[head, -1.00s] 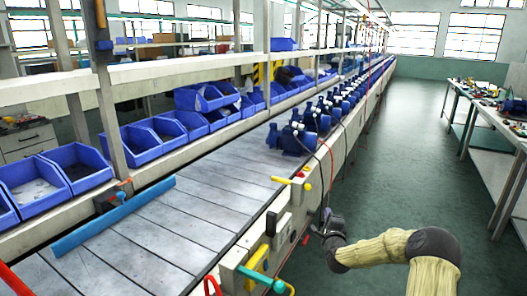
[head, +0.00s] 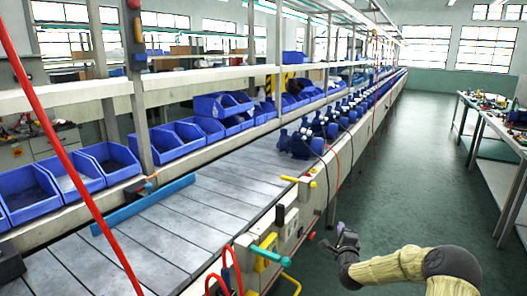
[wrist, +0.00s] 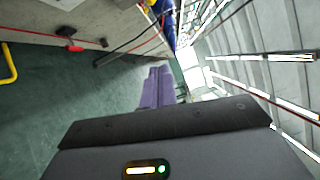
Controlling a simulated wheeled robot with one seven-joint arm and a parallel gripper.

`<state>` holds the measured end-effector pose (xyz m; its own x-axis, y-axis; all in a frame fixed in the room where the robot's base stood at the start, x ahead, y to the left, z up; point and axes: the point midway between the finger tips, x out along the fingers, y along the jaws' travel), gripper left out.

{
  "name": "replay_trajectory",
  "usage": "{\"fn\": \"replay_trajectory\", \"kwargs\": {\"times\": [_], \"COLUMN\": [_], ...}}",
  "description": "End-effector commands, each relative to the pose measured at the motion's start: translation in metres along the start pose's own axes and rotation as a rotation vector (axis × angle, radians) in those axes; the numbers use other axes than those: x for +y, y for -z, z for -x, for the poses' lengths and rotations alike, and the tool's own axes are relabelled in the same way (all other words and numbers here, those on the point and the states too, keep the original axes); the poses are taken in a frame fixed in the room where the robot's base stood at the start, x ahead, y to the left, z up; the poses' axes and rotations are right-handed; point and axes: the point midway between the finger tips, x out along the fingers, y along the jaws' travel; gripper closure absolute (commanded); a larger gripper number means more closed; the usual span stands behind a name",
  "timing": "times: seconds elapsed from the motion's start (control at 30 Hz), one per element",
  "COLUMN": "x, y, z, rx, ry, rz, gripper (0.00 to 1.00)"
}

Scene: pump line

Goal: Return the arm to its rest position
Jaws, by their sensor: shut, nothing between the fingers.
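My arm, in a tan sleeve with dark joints, reaches in from the lower right of the head view. My gripper (head: 341,236) is at its end, over the green floor just right of the conveyor's side. In the wrist view the purple-grey fingers of my gripper (wrist: 158,88) lie together, with nothing between them. The gripper touches nothing that I can see.
The conveyor (head: 190,215) carries a row of blue pumps (head: 303,141), with blue bins (head: 110,160) along its far side. Handles and a control box (head: 288,225) stick out from its near side. A workbench (head: 500,125) stands at the right. The aisle floor (head: 415,150) between is clear.

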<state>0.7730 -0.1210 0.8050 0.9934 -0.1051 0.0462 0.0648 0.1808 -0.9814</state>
Motion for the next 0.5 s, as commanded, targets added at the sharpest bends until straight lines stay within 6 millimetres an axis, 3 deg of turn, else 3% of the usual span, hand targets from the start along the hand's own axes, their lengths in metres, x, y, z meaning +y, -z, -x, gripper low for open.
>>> {"fn": "replay_trajectory", "kwargs": {"times": [0.5], "x": [0.011], "y": [-0.054], "z": [0.024], "rx": [-0.136], "ry": [-0.184], "rz": [0.258], "gripper": [1.00]}}
